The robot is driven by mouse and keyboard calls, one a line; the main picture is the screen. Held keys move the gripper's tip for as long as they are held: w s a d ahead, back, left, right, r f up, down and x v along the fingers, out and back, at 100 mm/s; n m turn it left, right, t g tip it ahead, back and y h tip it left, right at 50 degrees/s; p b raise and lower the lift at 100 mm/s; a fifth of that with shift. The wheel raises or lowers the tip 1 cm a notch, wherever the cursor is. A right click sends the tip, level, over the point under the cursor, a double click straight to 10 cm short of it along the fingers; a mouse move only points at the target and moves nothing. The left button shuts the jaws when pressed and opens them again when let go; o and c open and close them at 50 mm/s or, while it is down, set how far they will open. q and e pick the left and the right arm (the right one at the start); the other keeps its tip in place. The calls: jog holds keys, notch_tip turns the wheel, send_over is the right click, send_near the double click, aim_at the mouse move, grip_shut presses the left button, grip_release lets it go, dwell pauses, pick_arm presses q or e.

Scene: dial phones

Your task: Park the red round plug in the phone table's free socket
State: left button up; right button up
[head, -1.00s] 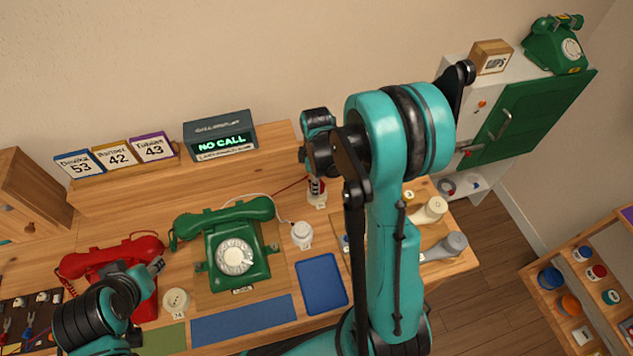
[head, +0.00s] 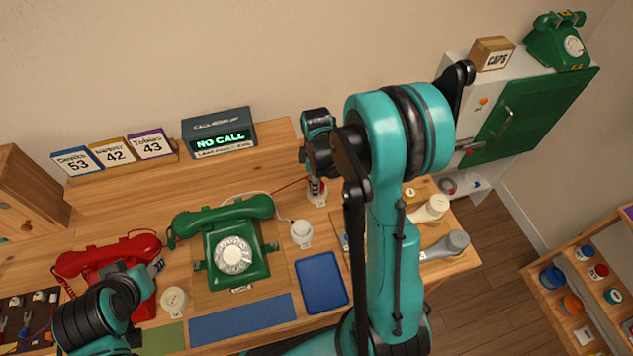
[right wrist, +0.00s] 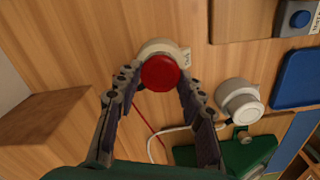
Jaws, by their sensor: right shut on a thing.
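The red round plug (right wrist: 160,73) is between the fingertips of my right gripper (right wrist: 159,78), which is shut on it. Right behind it in the right wrist view is a pale round socket (right wrist: 158,47) with a small label. The plug overlaps this socket; I cannot tell whether it is seated in it. In the head view my right gripper (head: 317,186) is over the pale socket (head: 318,200), and the plug is mostly hidden. A red cord (right wrist: 148,122) runs from the plug's area. My left gripper (head: 154,268) is by the red phone (head: 110,262); its fingers are unclear.
A white round plug (right wrist: 240,100) with a white cord sits close to the right gripper. The green phone (head: 235,245) and blue pad (head: 321,282) lie nearby. A call display (head: 220,135) stands at the back. My right arm hides part of the table.

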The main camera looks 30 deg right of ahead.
jog(key=o, duration=1.1)
notch_tip(320, 180, up, 12)
jog(key=shift+r, duration=0.1)
jog(key=shift+a, duration=0.1)
jog(key=s+a+r+m+t, duration=0.1)
jog(key=s+a+m+t, duration=0.1)
jog(key=s+a+m, duration=0.1)
jog(key=s+a+r+m+t, duration=0.2)
jog(key=s+a+m, duration=0.2)
jog(key=s+a+r+m+t, duration=0.1)
jog(key=s+a+m+t, duration=0.2)
jog(key=s+m, duration=0.1)
jog(key=shift+s+a+r, duration=0.1)
jog(key=shift+a+r, duration=0.05)
jog(key=shift+r, duration=0.1)
